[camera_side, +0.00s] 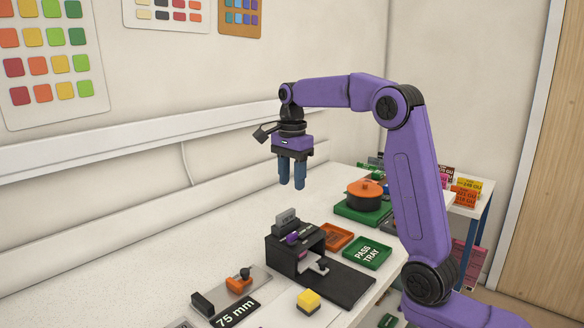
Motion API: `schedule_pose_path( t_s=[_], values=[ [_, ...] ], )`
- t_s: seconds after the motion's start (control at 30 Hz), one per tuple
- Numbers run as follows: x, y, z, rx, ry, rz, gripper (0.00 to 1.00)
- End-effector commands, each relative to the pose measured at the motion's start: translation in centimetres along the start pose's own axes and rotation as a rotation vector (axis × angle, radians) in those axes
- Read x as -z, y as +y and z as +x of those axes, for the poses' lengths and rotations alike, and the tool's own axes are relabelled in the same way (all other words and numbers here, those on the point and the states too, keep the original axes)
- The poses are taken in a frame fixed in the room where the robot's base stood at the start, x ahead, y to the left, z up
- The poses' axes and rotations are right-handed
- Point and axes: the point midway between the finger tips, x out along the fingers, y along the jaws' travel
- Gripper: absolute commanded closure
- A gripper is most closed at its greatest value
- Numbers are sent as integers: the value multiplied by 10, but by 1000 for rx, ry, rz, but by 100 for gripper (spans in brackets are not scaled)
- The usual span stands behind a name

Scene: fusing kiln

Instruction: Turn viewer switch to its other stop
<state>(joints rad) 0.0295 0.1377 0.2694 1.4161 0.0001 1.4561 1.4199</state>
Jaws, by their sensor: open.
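A black box-shaped device (275,249), which looks like the viewer, stands on the bench with an open front and a dark flat plate before it. A small purple part (293,238) sits on its top and may be the switch; its setting is too small to tell. A grey upright piece stands behind it. My gripper (292,186) hangs above the device, pointing down, with its two blue fingers apart and nothing between them. It is clear of the device and touches nothing.
A green pass tray (367,253) and an orange tray (336,236) lie right of the device. An orange-lidded pot (365,190) stands behind them on a green base. A yellow-topped block (308,301) and a 75 mm fixture (235,312) are in front. Bench left of the device is bare.

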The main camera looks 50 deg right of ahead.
Motion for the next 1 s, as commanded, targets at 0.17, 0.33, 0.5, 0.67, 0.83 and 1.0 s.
schedule_pose_path(
  t_s=[0.17,0.33,0.5,0.67,0.83,1.0],
  values=[
    [0,-1,-18,1,0,0,58],
    [0,0,-24,-1,0,1,58],
    [0,0,-25,-1,0,1,58],
    [0,0,-24,-1,0,1,58],
    [-1,0,-24,-1,0,-5,58],
    [-16,4,-20,0,0,-114,58]
  ],
)
